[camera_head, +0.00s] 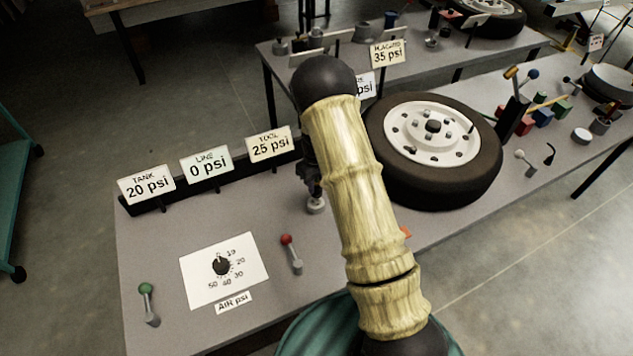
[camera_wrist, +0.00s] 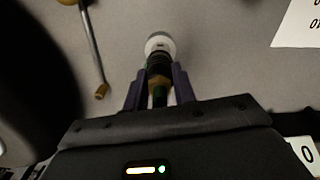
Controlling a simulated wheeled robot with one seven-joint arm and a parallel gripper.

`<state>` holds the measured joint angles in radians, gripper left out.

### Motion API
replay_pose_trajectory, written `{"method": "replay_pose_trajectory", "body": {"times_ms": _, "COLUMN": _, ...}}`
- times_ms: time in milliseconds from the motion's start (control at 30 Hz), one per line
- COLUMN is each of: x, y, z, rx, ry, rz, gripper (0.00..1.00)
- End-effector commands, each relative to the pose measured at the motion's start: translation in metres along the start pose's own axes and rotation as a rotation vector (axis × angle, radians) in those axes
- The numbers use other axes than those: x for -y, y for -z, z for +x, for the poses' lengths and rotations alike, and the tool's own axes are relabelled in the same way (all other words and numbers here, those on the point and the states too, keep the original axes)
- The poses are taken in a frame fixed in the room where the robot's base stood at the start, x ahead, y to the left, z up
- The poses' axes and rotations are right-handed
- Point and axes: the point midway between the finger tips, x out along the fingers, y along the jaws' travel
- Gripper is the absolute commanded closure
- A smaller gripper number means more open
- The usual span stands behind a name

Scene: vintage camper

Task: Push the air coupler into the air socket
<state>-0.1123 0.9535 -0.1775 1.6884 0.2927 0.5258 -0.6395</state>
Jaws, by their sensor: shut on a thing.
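In the wrist view, my gripper (camera_wrist: 159,82) is shut on the air coupler (camera_wrist: 159,65), a dark and brass-coloured cylinder between the two fingers. The coupler's far end overlaps a pale round fitting, which looks like the air socket (camera_wrist: 160,40). I cannot tell how deep the coupler sits in it. In the head view, my arm hides most of the gripper and the coupler. A small grey round base, likely the socket's (camera_head: 316,206), shows on the grey bench just left of my arm.
A wheel with a black tyre (camera_head: 433,150) lies right of my arm. Sign plates, such as the tool sign (camera_head: 269,145), line the bench's back edge. A red-knobbed lever (camera_head: 290,252), a dial panel (camera_head: 224,270) and a green-knobbed lever (camera_head: 147,303) stand at the front left.

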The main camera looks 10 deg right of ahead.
Motion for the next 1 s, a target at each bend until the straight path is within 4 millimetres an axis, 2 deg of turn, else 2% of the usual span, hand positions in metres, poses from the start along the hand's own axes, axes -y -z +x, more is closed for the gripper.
{"method": "replay_pose_trajectory", "body": {"times_ms": 100, "x": 0.002, "y": 0.001, "z": 0.013, "rx": 0.000, "ry": 0.000, "rz": -0.003, "gripper": 0.94}}
{"method": "replay_pose_trajectory", "body": {"times_ms": 400, "x": 0.001, "y": 0.000, "z": 0.034, "rx": 0.001, "ry": -0.001, "rz": -0.002, "gripper": 0.94}}
{"method": "replay_pose_trajectory", "body": {"times_ms": 1000, "x": -0.005, "y": -0.002, "z": 0.036, "rx": 0.000, "ry": -0.001, "rz": 0.010, "gripper": 0.94}}
